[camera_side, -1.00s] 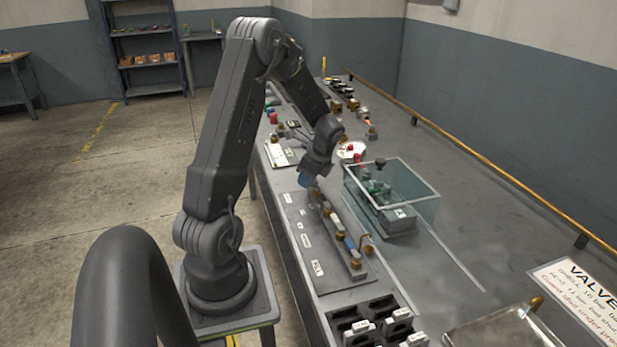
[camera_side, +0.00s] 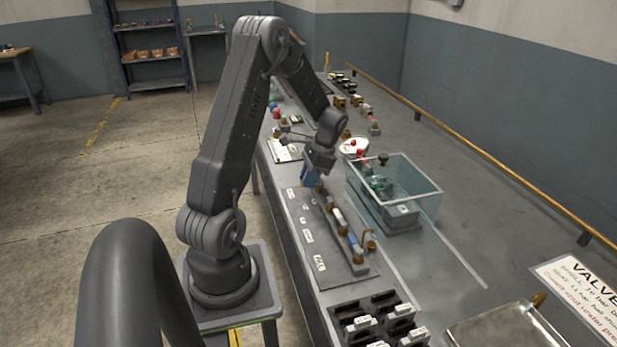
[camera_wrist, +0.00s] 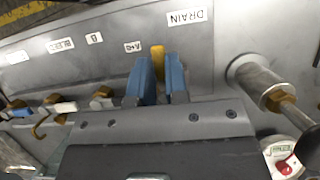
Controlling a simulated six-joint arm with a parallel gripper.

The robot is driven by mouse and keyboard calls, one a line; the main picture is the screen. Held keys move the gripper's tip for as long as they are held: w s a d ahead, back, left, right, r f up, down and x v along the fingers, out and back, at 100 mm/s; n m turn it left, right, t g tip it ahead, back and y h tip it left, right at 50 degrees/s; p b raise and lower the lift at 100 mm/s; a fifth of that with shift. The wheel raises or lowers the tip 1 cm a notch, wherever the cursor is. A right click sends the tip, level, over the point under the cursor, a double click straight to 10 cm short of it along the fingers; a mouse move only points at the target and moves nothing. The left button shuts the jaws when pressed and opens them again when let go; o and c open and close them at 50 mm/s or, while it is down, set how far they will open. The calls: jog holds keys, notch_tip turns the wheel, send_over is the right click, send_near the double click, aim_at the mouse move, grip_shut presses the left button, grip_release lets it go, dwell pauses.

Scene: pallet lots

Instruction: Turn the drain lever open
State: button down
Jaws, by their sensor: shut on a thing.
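The drain lever is the yellow handle (camera_wrist: 158,59) in the wrist view, just left of and below the DRAIN label (camera_wrist: 187,17). My gripper (camera_wrist: 160,80) has its two blue fingers on either side of this handle and is shut on it. The lower part of the handle is hidden by the fingers and the gripper body. In the side view my gripper (camera_side: 310,177) is low over the far end of the valve panel (camera_side: 305,222). The lever itself cannot be made out there.
A row of other valves runs along the panel towards the camera. A clear box (camera_side: 425,192) over a grey unit stands just right. In the wrist view a metal cylinder (camera_wrist: 258,80) lies right of the fingers. A black rack (camera_side: 375,318) and metal tray (camera_side: 495,328) are nearer.

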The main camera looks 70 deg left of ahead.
jog(key=shift+d, duration=0.1)
dwell(0.5)
jog(key=c, duration=1.1)
grip_release()
jog(key=shift+v, duration=6.95)
